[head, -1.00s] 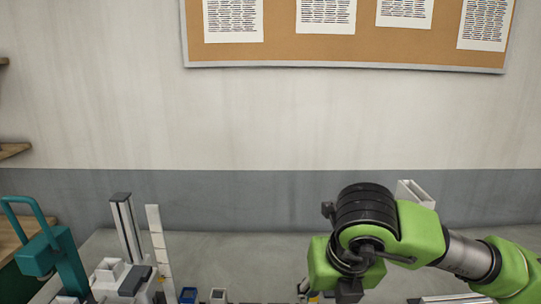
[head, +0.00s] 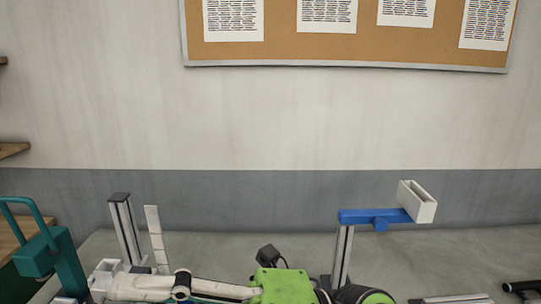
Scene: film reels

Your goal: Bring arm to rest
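A green and black arm joint of mine shows low at the bottom centre of the head view, with a pale link stretching left from it. I cannot tell which of my arms each part belongs to. No gripper fingers can be made out. The lower parts of the arm are cut off by the bottom edge of the picture.
A blue bracket (head: 372,216) on a metal post (head: 342,258) carries a white open box (head: 418,202). At left are a teal handled device (head: 52,255), a metal post (head: 124,228) and a white strip (head: 157,238). The grey table (head: 465,255) has bare room at right.

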